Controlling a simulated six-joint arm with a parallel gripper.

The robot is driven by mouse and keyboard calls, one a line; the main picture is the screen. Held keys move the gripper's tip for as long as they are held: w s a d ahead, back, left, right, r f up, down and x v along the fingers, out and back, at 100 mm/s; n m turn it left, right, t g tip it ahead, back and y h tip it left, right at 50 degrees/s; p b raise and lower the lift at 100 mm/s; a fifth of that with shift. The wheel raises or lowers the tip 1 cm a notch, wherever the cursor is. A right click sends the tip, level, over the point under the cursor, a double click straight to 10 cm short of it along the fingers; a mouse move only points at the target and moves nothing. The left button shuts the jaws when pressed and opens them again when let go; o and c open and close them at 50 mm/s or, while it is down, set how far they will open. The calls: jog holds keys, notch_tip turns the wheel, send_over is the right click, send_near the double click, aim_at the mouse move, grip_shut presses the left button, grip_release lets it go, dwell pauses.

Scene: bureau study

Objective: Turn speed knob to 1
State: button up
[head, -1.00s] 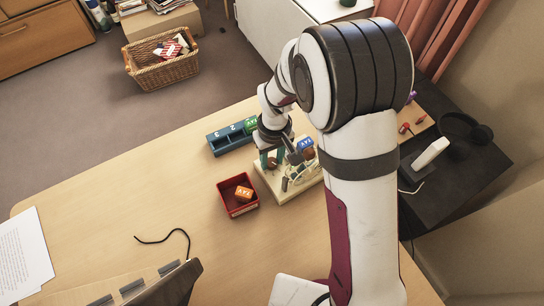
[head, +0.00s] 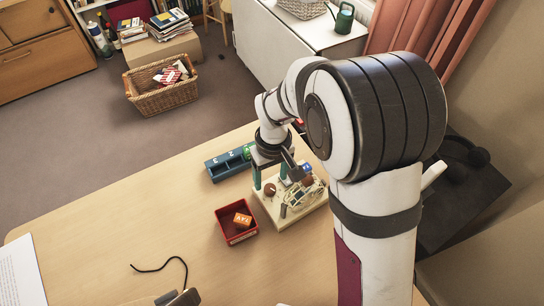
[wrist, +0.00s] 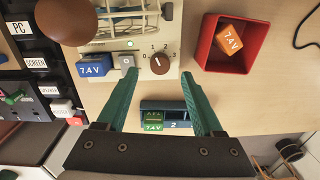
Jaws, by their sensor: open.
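The speed knob (wrist: 160,63) is a small brown dial with a pale pointer line, on the cream panel (wrist: 112,18). Digits are printed around it; I cannot read surely which one the pointer faces. It also shows in the head view (head: 270,189). My gripper (wrist: 159,73) is open and empty, with its green fingertips to either side of the knob in the wrist view; contact cannot be told. A grey switch (wrist: 128,62) marked 0 sits close to the left finger.
A red box (wrist: 258,62) holds an orange block (wrist: 229,39). A blue tray (wrist: 180,114) holds a green block (wrist: 153,122). Bare wooden desk (head: 130,230) extends left.

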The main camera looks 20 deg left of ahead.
aim_at(273, 187)
notch_tip(273, 187, up, 12)
jog(key=shift+w+d+f, duration=0.15)
jog(key=shift+d+f, duration=0.05)
jog(key=s+d+r+m, duration=0.4)
jog(key=s+d+m, duration=0.35)
jog(key=d, duration=0.35)
jog(key=s+d+f+m+y, duration=0.1)
jog(key=s+d+m, duration=0.4)
jog(key=s, duration=0.6)
jog(key=shift+s+f+m+y, duration=0.2)
jog(key=shift+f+m+y, duration=0.1)
jog(key=shift+f+m, duration=0.3)
